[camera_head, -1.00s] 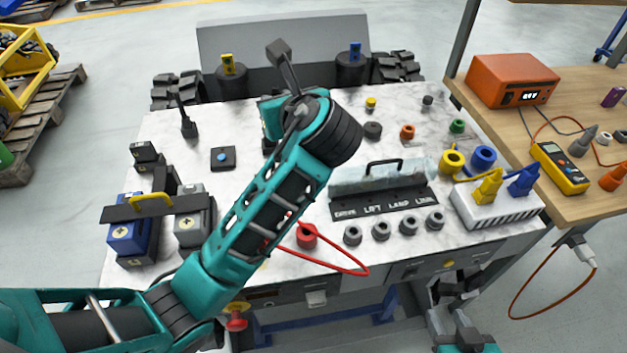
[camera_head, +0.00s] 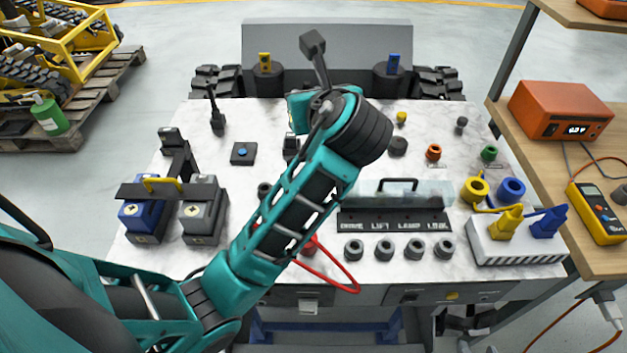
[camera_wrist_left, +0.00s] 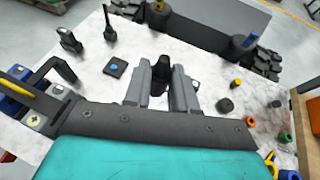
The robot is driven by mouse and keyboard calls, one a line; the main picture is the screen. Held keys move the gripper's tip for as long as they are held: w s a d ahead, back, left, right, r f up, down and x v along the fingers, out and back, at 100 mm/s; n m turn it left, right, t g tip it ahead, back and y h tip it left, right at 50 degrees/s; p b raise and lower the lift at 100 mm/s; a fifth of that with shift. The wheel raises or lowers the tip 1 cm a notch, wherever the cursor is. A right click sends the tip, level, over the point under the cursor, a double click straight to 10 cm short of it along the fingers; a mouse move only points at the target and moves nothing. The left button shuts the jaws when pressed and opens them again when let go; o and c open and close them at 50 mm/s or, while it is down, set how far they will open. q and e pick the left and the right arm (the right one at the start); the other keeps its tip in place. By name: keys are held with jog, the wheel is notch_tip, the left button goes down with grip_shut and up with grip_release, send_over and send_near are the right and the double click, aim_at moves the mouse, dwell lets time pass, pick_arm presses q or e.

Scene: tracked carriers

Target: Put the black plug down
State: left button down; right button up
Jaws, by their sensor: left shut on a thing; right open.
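The black plug (camera_wrist_left: 160,78) shows in the left wrist view between the two grey fingers of my left gripper (camera_wrist_left: 162,88), which is shut on it. The plug's lower end is hidden, so I cannot tell whether it touches the marble-look tabletop (camera_head: 232,180). In the head view my left forearm hides most of that gripper and the plug. My right gripper (camera_head: 466,322) is open and low at the bottom edge of the head view, in front of the bench and partly cut off.
A black square with a blue button (camera_head: 243,153) lies left of my left arm. Battery blocks (camera_head: 203,225) with a dark bar stand further left. Labelled sockets (camera_head: 383,250), a white power strip (camera_head: 515,240) and a red cable loop (camera_head: 340,287) are to the right. Bare tabletop surrounds the button.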

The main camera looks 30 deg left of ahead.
pick_arm(q)
notch_tip(320, 180, down, 18)
jog(key=shift+b, duration=0.45)
jog(key=shift+f, duration=0.2)
jog(key=c, duration=0.9)
grip_release()
jog(key=shift+f, duration=0.1)
